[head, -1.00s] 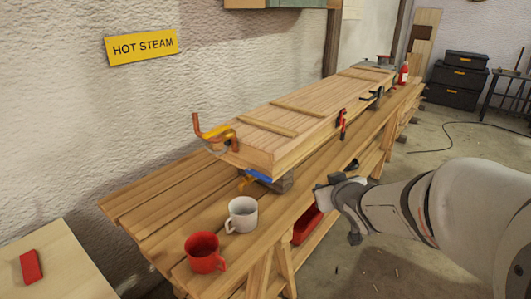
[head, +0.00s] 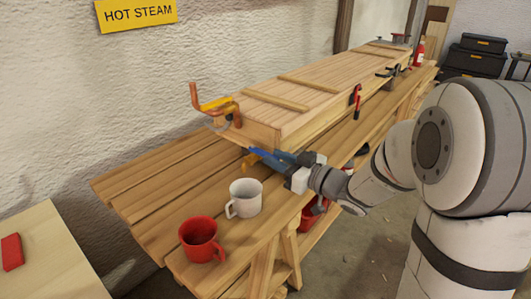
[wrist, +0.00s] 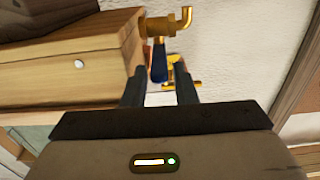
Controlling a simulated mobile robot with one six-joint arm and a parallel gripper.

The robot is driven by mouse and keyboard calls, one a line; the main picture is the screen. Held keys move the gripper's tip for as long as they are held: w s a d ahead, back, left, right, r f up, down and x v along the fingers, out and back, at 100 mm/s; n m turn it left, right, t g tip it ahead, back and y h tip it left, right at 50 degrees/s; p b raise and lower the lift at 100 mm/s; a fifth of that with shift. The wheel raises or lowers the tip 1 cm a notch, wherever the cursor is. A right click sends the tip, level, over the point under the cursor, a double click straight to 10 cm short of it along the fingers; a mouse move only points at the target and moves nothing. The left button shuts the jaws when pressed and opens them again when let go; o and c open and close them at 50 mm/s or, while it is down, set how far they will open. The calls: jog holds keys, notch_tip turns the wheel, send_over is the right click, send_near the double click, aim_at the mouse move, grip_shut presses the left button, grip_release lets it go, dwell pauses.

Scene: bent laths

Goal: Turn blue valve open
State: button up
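The blue valve lever (head: 262,154) sits on brass fittings at the near end of the long wooden box, low under its edge. In the wrist view the blue lever (wrist: 158,64) hangs below a brass valve body (wrist: 160,26). My gripper (head: 288,163) is at the lever from the right. In the wrist view the two dark fingers of my gripper (wrist: 160,82) are apart, with the lever between or just ahead of their tips. I cannot tell whether either finger touches it.
A copper pipe with a yellow handle (head: 217,104) rises above the box end (head: 250,132). A white mug (head: 245,197) and a red mug (head: 200,240) stand on the bench (head: 150,195) nearby. Red and black clamps line the box side. A yellow HOT STEAM sign (head: 137,14) hangs on the wall.

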aim_at(264, 152)
jog(key=x, duration=0.5)
jog(key=shift+d, duration=0.1)
grip_shut()
dwell(0.3)
